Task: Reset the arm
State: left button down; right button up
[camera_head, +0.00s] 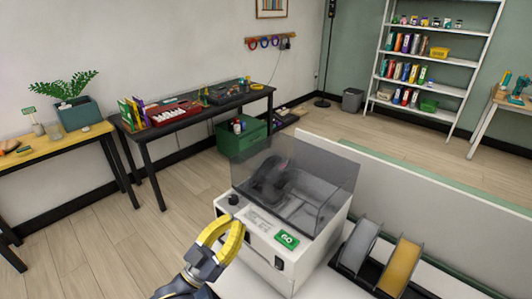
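My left gripper (233,222) has yellow fingers and a dark grey wrist. It reaches up from the bottom of the view, in front of the white machine with a smoked clear lid (297,183). Its fingers look apart, and nothing shows between them. The fingertips overlap the machine's front panel in the picture; I cannot tell whether they touch it. The panel has a black knob and a green display (287,240) reading 60. My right gripper is not in view.
Two spools, one grey (358,246) and one yellow (400,267), stand in a dark holder right of the machine. A low panel (440,205) with a green top edge runs behind them. A dark workbench (195,112), a green box (241,138) and a shelf stand farther back.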

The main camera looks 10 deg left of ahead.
pick_arm(q)
jog(key=f+y, duration=0.2)
jog(key=f, duration=0.1)
jog(key=s+f+g+y, duration=0.1)
jog(key=f+y, duration=0.1)
jog(key=f, duration=0.1)
jog(key=f+g+y, duration=0.1)
jog(key=f+y, duration=0.1)
jog(key=shift+s+a+f, duration=0.2)
jog(key=shift+s+f, duration=0.15)
jog(key=shift+f, duration=0.05)
jog(key=s+a+f+g+y, duration=0.55)
jog(key=s+a+f, duration=0.2)
jog(key=s, duration=0.25)
jog(key=s+a+f+g+y, duration=0.5)
jog(key=s+a+f+y, duration=0.15)
jog(key=s+a, duration=0.3)
jog(key=s+d+f+g+h, duration=0.1)
jog(key=s+d+f+h, duration=0.15)
jog(key=f, duration=1.45)
jog(key=s+d+f+g+h, duration=0.15)
jog(key=d+f, duration=0.25)
jog(key=f, duration=1.2)
jog(key=s+f+n+g, duration=0.2)
jog(key=s+f+n, duration=0.1)
jog(key=s+f, duration=1.5)
jog(key=shift+s+a+f+g+h, duration=0.2)
jog(key=shift+s+f+g+h, duration=0.15)
jog(key=shift+s, duration=1.25)
